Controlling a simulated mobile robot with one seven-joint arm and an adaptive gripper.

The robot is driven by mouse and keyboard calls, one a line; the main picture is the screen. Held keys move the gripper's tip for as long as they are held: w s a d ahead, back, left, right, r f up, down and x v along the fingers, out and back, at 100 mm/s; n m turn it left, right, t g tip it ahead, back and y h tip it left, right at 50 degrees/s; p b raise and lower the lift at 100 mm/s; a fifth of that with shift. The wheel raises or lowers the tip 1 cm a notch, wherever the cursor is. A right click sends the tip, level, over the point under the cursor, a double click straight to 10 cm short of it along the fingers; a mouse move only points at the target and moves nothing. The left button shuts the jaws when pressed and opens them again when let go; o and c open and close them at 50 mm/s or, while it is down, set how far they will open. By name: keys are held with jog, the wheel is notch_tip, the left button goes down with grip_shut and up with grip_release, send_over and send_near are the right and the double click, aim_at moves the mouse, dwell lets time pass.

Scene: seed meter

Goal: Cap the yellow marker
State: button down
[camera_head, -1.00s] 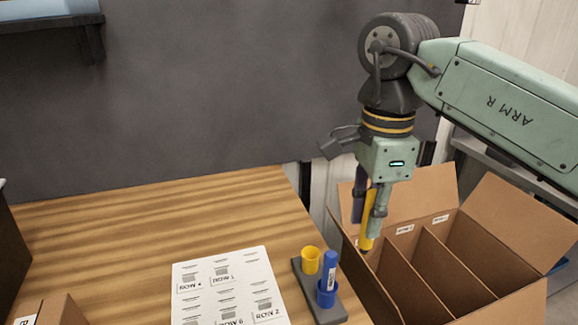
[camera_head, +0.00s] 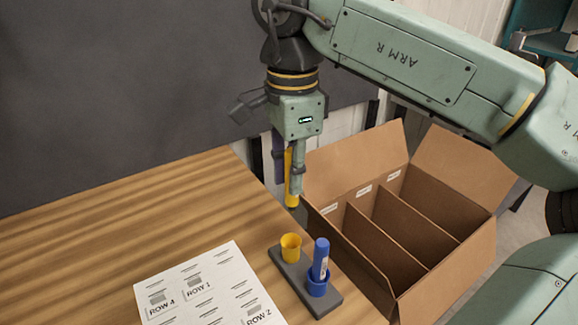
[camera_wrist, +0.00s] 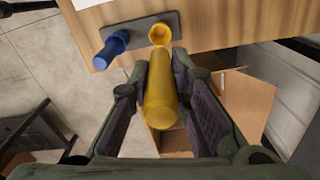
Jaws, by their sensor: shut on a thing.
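My gripper (camera_head: 290,178) is shut on the yellow marker (camera_head: 291,190), which hangs roughly upright with its lower end below the fingers. The marker also shows between the fingers in the wrist view (camera_wrist: 160,100). The yellow cap (camera_head: 290,246) stands open end up at the far end of a dark grey holder (camera_head: 290,272) on the table. The marker is above the table and apart from the cap, behind it in the head view.
A blue marker (camera_head: 321,258) stands in a blue cap (camera_head: 317,286) in the same holder. A printed label sheet (camera_head: 212,285) lies to the left. A divided cardboard box (camera_head: 420,205) stands beyond the table's right edge. The wooden table's left part is clear.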

aim_at(291, 210)
jog(key=shift+f+b, duration=2.15)
jog(key=shift+f, duration=1.2)
jog(key=shift+f+b, duration=0.3)
jog(key=shift+f, duration=0.2)
jog(key=shift+f+b, duration=0.3)
jog(key=shift+f, duration=0.1)
jog(key=shift+f, duration=0.2)
jog(key=shift+f+b, duration=0.35)
jog(key=shift+f, duration=0.15)
jog(key=shift+f+b, duration=0.3)
jog(key=shift+f+b, duration=0.55)
jog(key=shift+f, duration=0.2)
